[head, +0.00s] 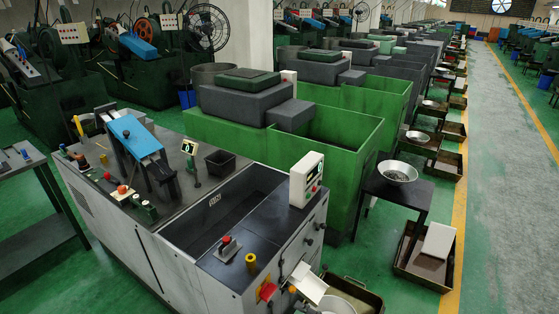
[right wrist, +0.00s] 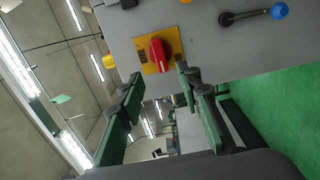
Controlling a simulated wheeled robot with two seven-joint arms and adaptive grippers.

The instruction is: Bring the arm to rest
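My right gripper (right wrist: 159,76) shows in the right wrist view, its two dark green fingers spread apart with nothing between the tips. Just beyond the tips, a red rotary switch (right wrist: 157,54) on a yellow plate is mounted on the grey machine panel (right wrist: 215,45). I see no contact between fingers and switch. The red switch also shows in the head view (head: 267,291), low on the front of the grey machine (head: 180,262). I cannot clearly make out the right gripper in the head view. My left gripper is in neither view.
A lever with a blue ball (right wrist: 279,11) sticks out from the panel near the switch. Green bins (head: 340,130) stand behind the machine. A metal bowl (head: 397,172) sits on a dark stand at the right. Open floor (head: 495,200) lies beyond the yellow line.

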